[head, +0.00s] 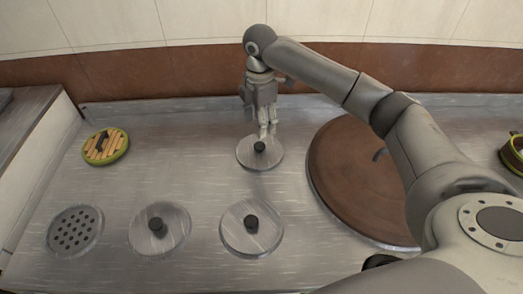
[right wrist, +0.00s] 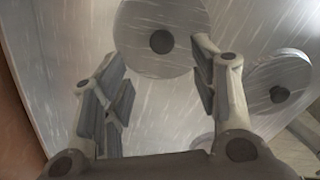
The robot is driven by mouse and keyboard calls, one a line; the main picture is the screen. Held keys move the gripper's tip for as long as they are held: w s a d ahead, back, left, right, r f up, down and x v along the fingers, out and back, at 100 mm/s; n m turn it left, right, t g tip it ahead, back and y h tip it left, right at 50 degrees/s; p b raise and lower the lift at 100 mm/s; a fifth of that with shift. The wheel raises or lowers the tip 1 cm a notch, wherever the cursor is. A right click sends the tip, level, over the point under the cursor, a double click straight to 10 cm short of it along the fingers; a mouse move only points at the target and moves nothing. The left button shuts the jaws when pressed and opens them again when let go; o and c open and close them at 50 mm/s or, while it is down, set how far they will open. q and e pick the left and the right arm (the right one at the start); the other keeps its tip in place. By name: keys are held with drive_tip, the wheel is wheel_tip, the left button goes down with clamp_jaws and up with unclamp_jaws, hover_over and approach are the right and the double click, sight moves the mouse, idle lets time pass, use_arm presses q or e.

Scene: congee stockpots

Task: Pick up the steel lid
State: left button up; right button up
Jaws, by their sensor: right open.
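Three round steel lids with dark knobs lie on the steel counter in the head view. The far one (head: 247,155) is just below my right gripper (head: 268,132); the others are front middle (head: 238,236) and front left (head: 174,238). My right gripper is open and points down, its fingertips overlapping the far lid's back edge; I cannot tell if they touch it. In the right wrist view, a lid (right wrist: 160,63) with its knob shows beyond the open fingers (right wrist: 162,85), and a second lid (right wrist: 278,70) lies to the right. My left gripper is out of view.
A large brown round lid (head: 340,180) lies right of the far lid, partly behind my arm. A perforated disc (head: 75,230) is front left and a green-rimmed slatted trivet (head: 122,151) back left. A green-and-brown item (head: 514,155) sits at the right edge. A brown wall band (head: 170,72) runs behind.

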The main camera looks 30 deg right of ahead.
sight(259, 145)
wheel_tip(259, 145, down, 3)
drive_tip(key=shift+r, duration=0.1)
drive_tip(key=shift+f, duration=0.35)
drive_tip(key=f, duration=0.5)
drive_tip(key=shift+s+a, duration=0.1)
drive_tip(key=shift+a, duration=0.1)
drive_tip(key=shift+f, duration=0.2)
drive_tip(key=shift+c, duration=0.6)
drive_tip(key=c, duration=1)
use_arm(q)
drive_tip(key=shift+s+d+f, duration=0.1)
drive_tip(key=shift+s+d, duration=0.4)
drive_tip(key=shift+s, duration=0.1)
use_arm(e)
drive_tip(key=shift+c, duration=0.4)
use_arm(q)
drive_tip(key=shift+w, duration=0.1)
use_arm(e)
drive_tip(key=shift+r, duration=0.1)
